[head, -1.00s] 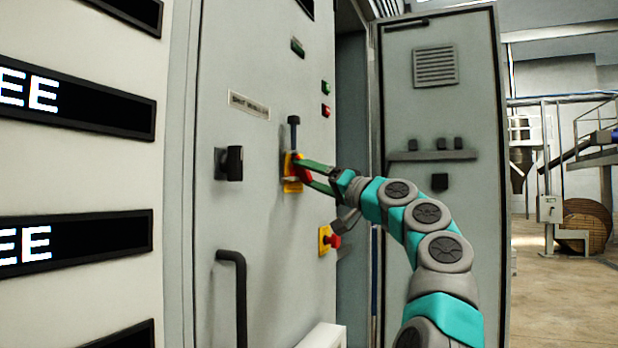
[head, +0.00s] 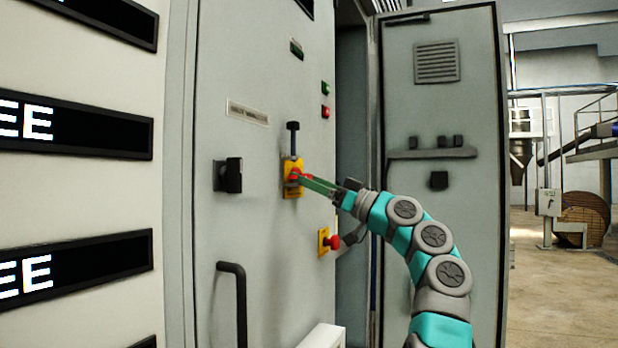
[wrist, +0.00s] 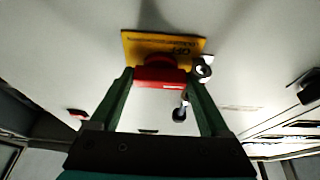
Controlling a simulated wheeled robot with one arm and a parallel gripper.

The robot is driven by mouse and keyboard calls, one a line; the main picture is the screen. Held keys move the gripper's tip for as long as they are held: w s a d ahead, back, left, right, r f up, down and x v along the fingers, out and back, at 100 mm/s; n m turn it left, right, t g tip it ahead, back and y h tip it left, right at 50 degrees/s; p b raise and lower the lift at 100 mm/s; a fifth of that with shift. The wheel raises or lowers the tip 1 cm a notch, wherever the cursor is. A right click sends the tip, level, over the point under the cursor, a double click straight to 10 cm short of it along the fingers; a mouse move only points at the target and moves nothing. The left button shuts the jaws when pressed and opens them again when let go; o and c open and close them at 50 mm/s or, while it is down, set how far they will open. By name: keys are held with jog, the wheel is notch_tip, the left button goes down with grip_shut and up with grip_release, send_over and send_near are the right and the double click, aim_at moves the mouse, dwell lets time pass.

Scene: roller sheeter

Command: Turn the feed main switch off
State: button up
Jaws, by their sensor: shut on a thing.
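The feed main switch appears to be the red rotary handle (head: 293,176) on a yellow plate (head: 292,190) on the grey cabinet door. In the wrist view the red handle (wrist: 160,74) lies crosswise between my fingertips, in front of the yellow plate (wrist: 140,44). My gripper (head: 302,180) is shut on the handle, with one green finger at each end of it. In the head view the fingers overlap and partly hide the handle. The plate's lettering is too blurred to read fully.
A dark-headed rod (head: 293,138) stands just above the plate. A red button on a yellow plate (head: 324,242) is below right. A black knob (head: 229,175) and a long black door handle (head: 238,300) are to the left. An open cabinet door (head: 440,100) stands behind my arm.

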dwell(0.5)
jog(key=o, duration=1.2)
jog(key=b+v, duration=0.2)
jog(key=v, duration=0.6)
jog(key=shift+a, duration=0.1)
jog(key=shift+w, duration=0.15)
